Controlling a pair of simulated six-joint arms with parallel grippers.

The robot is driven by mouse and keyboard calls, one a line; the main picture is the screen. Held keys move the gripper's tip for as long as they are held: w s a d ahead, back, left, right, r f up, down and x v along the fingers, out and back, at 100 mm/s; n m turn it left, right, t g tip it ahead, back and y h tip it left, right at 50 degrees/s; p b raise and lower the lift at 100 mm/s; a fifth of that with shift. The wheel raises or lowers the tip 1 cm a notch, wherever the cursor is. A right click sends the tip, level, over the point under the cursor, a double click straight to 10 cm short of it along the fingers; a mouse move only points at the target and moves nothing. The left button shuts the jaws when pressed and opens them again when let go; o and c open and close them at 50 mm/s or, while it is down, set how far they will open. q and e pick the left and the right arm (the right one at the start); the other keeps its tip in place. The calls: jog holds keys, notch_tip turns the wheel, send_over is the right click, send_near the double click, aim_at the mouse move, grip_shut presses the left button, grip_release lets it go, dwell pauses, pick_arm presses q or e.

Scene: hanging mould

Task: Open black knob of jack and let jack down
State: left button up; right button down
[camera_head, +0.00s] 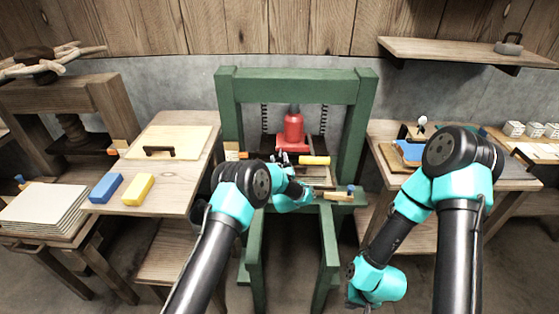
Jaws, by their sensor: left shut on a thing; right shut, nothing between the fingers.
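The red jack (294,128) stands upright inside the green press frame (228,110), on a red plate in the middle of the view. My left gripper (282,159) reaches into the frame just in front of the jack's base. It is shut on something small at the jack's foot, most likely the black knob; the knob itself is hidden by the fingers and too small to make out. My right gripper (353,298) hangs low at the right, away from the jack, and is shut and empty.
A yellow block (314,160) lies beside my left gripper inside the frame. A left table (180,187) holds a blue block (106,188), a yellow block (138,190) and a board with a black handle. The green frame posts bound the working space.

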pick_arm(q)
jog(key=shift+n+g+y, duration=0.3)
jog(key=shift+n+y, duration=0.3)
jog(key=shift+n, duration=0.8)
jog(key=o, duration=0.9)
jog(key=v, duration=1.7)
jog(key=shift+s, duration=0.2)
jog(key=shift+a, duration=0.15)
